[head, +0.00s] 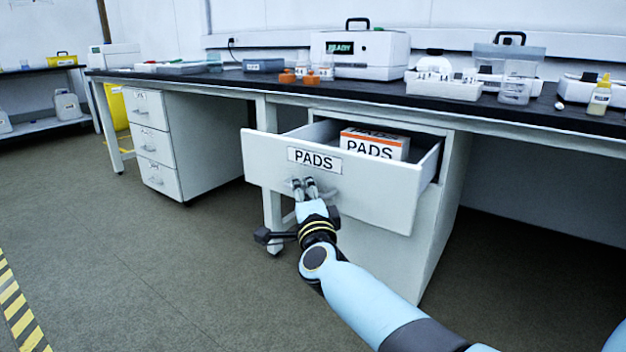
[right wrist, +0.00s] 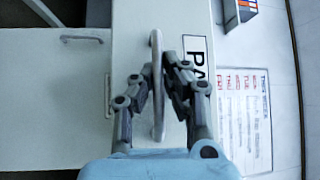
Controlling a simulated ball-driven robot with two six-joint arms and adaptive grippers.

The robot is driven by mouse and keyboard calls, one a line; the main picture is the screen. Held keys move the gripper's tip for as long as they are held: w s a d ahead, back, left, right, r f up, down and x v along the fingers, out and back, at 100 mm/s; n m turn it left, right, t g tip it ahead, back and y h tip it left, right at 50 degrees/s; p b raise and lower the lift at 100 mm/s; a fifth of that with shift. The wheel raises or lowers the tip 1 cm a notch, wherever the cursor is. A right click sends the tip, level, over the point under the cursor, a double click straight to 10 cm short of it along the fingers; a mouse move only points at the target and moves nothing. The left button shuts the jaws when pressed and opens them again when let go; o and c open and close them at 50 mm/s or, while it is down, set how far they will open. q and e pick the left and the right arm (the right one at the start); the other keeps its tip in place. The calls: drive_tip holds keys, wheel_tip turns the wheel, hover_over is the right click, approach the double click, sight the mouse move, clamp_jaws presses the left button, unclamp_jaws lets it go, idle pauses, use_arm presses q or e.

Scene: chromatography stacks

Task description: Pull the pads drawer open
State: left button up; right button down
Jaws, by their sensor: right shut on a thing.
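The pads drawer (head: 262,166) is a white drawer with a PADS label (head: 315,160) on its front. It stands pulled out from its cabinet under the bench. Inside it lies a white and orange PADS box (head: 375,143). My right gripper (head: 304,187) is at the drawer front, just below the label. In the right wrist view its fingers (right wrist: 158,88) are closed around the metal bar handle (right wrist: 157,120), one on each side. The gripper hides most of the handle in the head view. My left gripper is not in view.
The dark bench top (head: 390,95) runs above the drawer and carries a READY instrument (head: 360,55), bottles and racks. A second white drawer unit (head: 152,145) stands to the left. The floor in front of the drawer is clear, with a striped yellow line (head: 20,315) at the left.

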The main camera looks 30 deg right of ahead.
drive_tip(key=a, duration=0.1)
drive_tip(key=s+a, duration=0.2)
drive_tip(key=a, duration=0.1)
drive_tip(key=shift+f, duration=0.35)
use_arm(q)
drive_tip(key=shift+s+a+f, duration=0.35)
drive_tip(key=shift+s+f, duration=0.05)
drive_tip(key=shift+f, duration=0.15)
use_arm(e)
drive_tip(key=shift+s+a+f, duration=0.1)
drive_tip(key=shift+a, duration=0.25)
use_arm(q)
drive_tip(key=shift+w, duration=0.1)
use_arm(e)
drive_tip(key=c, duration=1.5)
unclamp_jaws()
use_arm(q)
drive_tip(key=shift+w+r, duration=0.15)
use_arm(e)
drive_tip(key=shift+o, duration=0.5)
drive_tip(key=shift+d+r, duration=0.1)
drive_tip(key=shift+r, duration=0.1)
drive_tip(key=v, duration=0.7)
drive_tip(key=shift+s, duration=0.2)
